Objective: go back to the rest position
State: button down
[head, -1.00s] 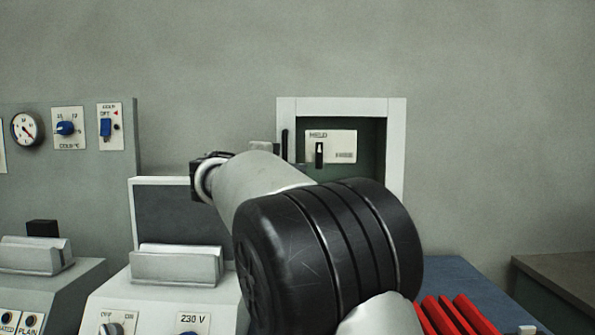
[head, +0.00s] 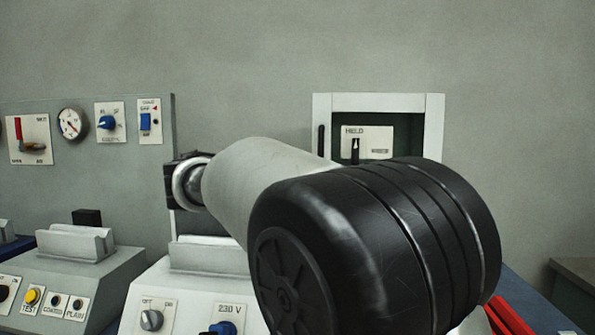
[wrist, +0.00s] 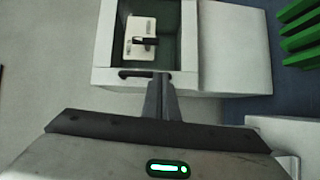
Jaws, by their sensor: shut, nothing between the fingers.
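My gripper (wrist: 160,97) shows in the wrist view with its two fingers together and nothing between them. Its fingertips point toward the front edge of a white-framed box with a dark green inside (wrist: 172,40), and I cannot tell whether they touch it. In the head view my arm crosses the middle of the picture, and the gripper's fingers are hidden. The white-framed box (head: 434,125) stands behind the arm, with a label plate reading "HELD" (head: 378,141) and a black lever inside.
A grey panel with a gauge (head: 71,123), a blue knob (head: 107,123) and a blue switch (head: 145,121) stands at left. Consoles with pale cradles (head: 75,243) stand in front. Red bars (head: 512,318) lie at lower right; green bars (wrist: 300,30) show in the wrist view.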

jog(key=s+d+f+m+g+y, duration=0.3)
jog(key=s+d+f+g+y, duration=0.25)
jog(key=s+d+f, duration=0.7)
jog(key=s+a+f+m+y, duration=0.1)
jog(key=s+f+m+y, duration=0.1)
jog(key=s+f, duration=0.35)
jog(key=s+a+f+m+g+y, duration=0.1)
jog(key=s+a+f+y, duration=0.15)
jog(key=s, duration=0.65)
jog(key=s+f+m+y, duration=0.2)
jog(key=s+f, duration=0.3)
jog(key=s, duration=0.2)
notch_tip(320, 180, up, 24)
jog(key=p, duration=2.4)
jog(key=shift+s+a, duration=0.25)
jog(key=shift+a, duration=0.2)
